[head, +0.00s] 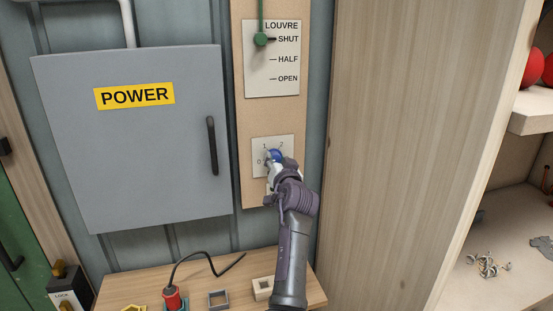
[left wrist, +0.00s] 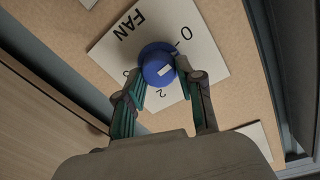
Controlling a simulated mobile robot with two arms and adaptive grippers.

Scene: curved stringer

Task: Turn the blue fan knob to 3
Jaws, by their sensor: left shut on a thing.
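The blue fan knob (head: 275,155) sits on a white plate (head: 287,143) on the wooden board, under the louvre plate. My left gripper (head: 273,166) reaches up to it from below and covers the plate's lower right. In the left wrist view the knob (left wrist: 155,60) is between the two fingers of my left gripper (left wrist: 160,77), which are shut on its sides. The plate (left wrist: 112,48) shows FAN, 0 and 2 there; the 3 is partly hidden by a finger. The knob has a short white mark; I cannot tell which number it points at. My right gripper is out of view.
A grey POWER box (head: 140,150) with a black handle stands left of the board. The green louvre lever (head: 262,39) is above, at SHUT. A wooden cabinet side (head: 400,120) is close on the right. A small shelf (head: 135,285) with a red plug (head: 172,298) is below.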

